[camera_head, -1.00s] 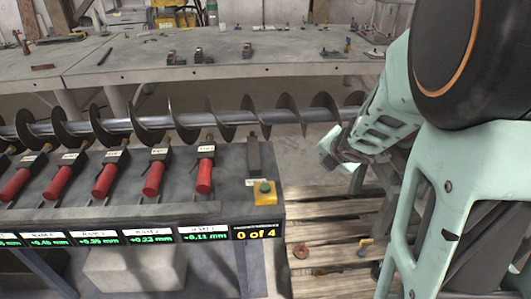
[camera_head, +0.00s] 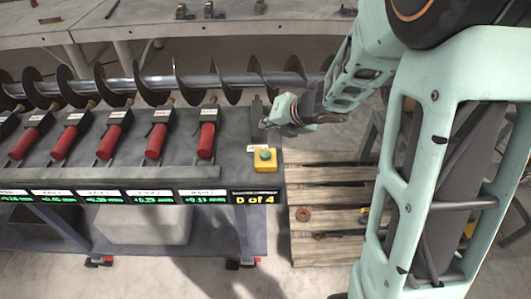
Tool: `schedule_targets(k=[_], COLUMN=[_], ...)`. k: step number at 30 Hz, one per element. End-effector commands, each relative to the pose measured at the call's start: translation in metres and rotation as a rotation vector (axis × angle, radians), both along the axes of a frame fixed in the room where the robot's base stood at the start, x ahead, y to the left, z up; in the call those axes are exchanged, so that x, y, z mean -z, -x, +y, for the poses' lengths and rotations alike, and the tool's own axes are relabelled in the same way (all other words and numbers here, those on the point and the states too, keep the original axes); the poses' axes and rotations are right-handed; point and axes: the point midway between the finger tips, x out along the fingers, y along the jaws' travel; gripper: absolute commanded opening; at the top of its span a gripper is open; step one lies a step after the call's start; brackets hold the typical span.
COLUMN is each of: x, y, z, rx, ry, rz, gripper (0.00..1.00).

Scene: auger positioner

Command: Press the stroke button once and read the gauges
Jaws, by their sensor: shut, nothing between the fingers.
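The stroke button is a green button (camera_head: 265,155) on a yellow box (camera_head: 265,166) at the right end of the grey bench. My gripper (camera_head: 266,124) is shut and empty, a little above and behind the button in the picture, apart from it as far as I can tell. The gauge readouts (camera_head: 155,199) run along the bench's front edge in green digits. The rightmost gauge (camera_head: 208,195) reads about +0.11 mm, the one to its left about +0.23 mm; the others are too small to read surely. The counter display (camera_head: 256,197) shows 0 of 4.
A long auger (camera_head: 190,82) lies across the back of the bench. Several red-handled positioners (camera_head: 157,141) stand in a row before it. A wooden pallet (camera_head: 330,195) with small loose parts lies right of the bench. A grey table (camera_head: 150,22) stands behind.

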Motion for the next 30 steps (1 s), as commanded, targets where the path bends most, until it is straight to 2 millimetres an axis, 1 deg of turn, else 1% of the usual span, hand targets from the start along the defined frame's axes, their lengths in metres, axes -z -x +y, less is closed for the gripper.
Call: schedule_targets(k=[5, 8, 21, 24, 30], x=[0.008, 0.016, 0.073, 0.082, 0.089], y=[0.000, 0.000, 0.000, 0.000, 0.000], z=[0.000, 0.000, 0.000, 0.000, -0.001], rx=[0.001, 0.001, 0.002, 0.001, 0.002], ry=[0.000, 0.000, 0.000, 0.000, 0.000], rz=[0.001, 0.001, 0.001, 0.001, 0.000], gripper=[0.00, 0.00, 0.00, 0.00, 0.00])
